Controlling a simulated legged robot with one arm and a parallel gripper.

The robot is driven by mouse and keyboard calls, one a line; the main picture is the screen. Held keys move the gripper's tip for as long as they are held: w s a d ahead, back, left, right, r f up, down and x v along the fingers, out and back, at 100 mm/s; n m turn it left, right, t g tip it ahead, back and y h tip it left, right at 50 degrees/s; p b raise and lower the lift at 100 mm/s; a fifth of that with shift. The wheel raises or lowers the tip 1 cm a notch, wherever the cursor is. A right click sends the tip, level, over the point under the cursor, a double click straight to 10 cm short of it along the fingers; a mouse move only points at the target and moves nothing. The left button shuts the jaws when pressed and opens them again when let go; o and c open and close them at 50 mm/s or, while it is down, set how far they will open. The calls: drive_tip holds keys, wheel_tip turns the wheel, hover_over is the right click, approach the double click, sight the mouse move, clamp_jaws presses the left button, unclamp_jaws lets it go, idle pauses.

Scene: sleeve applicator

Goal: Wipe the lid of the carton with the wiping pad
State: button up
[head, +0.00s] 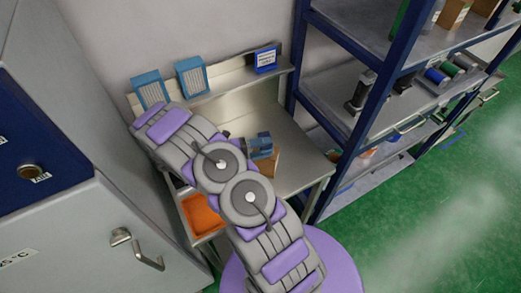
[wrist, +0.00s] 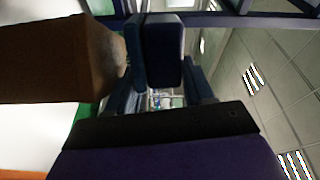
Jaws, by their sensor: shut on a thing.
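The brown carton (head: 268,162) is on the metal workbench, partly hidden behind my arm and gripper. My blue gripper (head: 261,146) is right at the carton's upper left side in the head view. In the wrist view a large brown face, which looks like the carton (wrist: 50,60), fills the upper left, close beside my gripper's dark blue fingers (wrist: 162,55). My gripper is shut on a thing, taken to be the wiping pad. The pad itself cannot be made out in either view. I cannot tell whether anything touches the lid.
The workbench (head: 300,165) is bare right of the carton. An orange tray (head: 202,213) sits lower left. A blue-post shelf rack (head: 365,110) borders the right; a grey cabinet (head: 90,235) borders the left.

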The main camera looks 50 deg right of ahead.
drive_tip(key=shift+w+d, duration=0.2)
drive_tip(key=shift+d, duration=0.35)
drive_tip(key=shift+s+d+p, duration=0.15)
drive_tip(key=shift+s+p, duration=0.15)
drive_tip(key=shift+p, duration=0.35)
drive_tip(key=a, duration=0.1)
drive_tip(key=s+a+p, duration=0.1)
drive_tip(key=a+p, duration=0.1)
drive_tip(key=shift+s+a, duration=0.35)
drive_tip(key=shift+f, duration=0.1)
drive_tip(key=shift+d+f, duration=0.1)
drive_tip(key=shift+w+d+p, duration=0.15)
drive_tip(key=shift+w+d, duration=0.15)
drive_tip(key=shift+d, duration=0.3)
drive_tip(key=shift+w+d+p, duration=0.15)
drive_tip(key=shift+w+d, duration=0.15)
drive_tip(key=shift+d, duration=0.3)
drive_tip(key=shift+w+d+p, duration=0.15)
drive_tip(key=shift+w+d, duration=0.15)
drive_tip(key=shift+d, duration=0.3)
